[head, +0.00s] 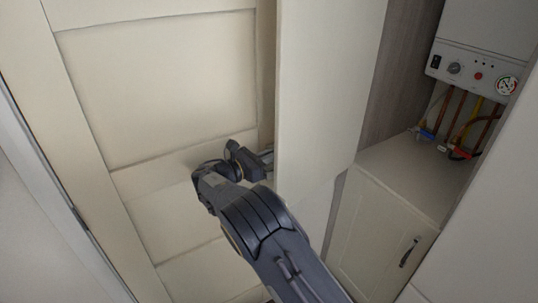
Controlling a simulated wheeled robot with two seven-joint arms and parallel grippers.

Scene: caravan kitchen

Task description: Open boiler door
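The boiler door (318,95) is a tall, plain cream panel in the middle of the head view. It stands open, and the boiler (470,68) shows to its right. My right gripper (265,157) is at the left edge of this door, on the side away from the boiler. Its fingertips are partly hidden by the door edge, so I cannot tell whether they touch the panel or are open or shut. My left gripper is not in view.
A cream panelled door (160,85) fills the left, close to my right wrist. Below the boiler are pipes with coloured valves (457,152) and a low cupboard (375,235) with a dark handle (409,252). A pale panel (490,245) stands at the lower right.

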